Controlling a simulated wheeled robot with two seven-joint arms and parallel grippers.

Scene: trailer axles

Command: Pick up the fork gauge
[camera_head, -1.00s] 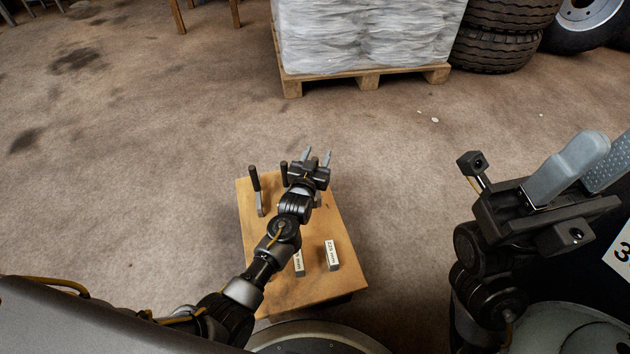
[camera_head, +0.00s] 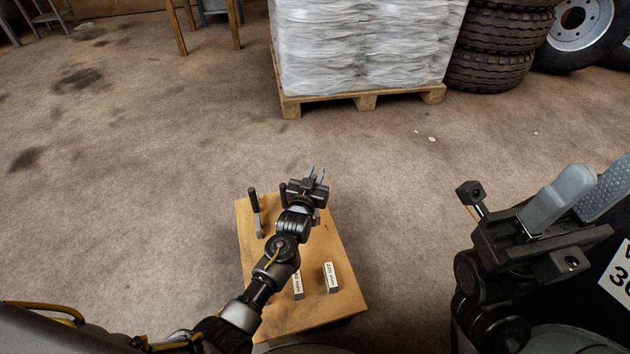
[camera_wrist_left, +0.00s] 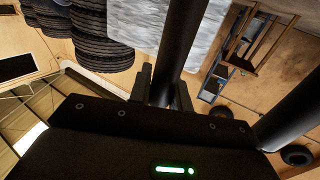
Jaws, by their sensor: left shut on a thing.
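My left gripper (camera_head: 315,174) is over the far part of a small wooden table (camera_head: 328,245). Its fingers are shut on a dark upright rod (camera_wrist_left: 178,45), which passes between them in the left wrist view. This looks like the fork gauge's handle; the gripper and wrist mostly hide it in the head view. Two more dark handles stand to the left of the gripper, one close by (camera_head: 283,190) and one farther left (camera_head: 254,200) with a grey metal lower part. My right gripper (camera_head: 590,190) is open at the right, away from the table.
Two white labels, one reading 225 mm (camera_head: 331,277) and one partly hidden (camera_head: 298,284), are on the near half of the table. A wrapped pallet load (camera_head: 365,45) and stacked tyres (camera_head: 490,60) stand beyond. The floor between is clear.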

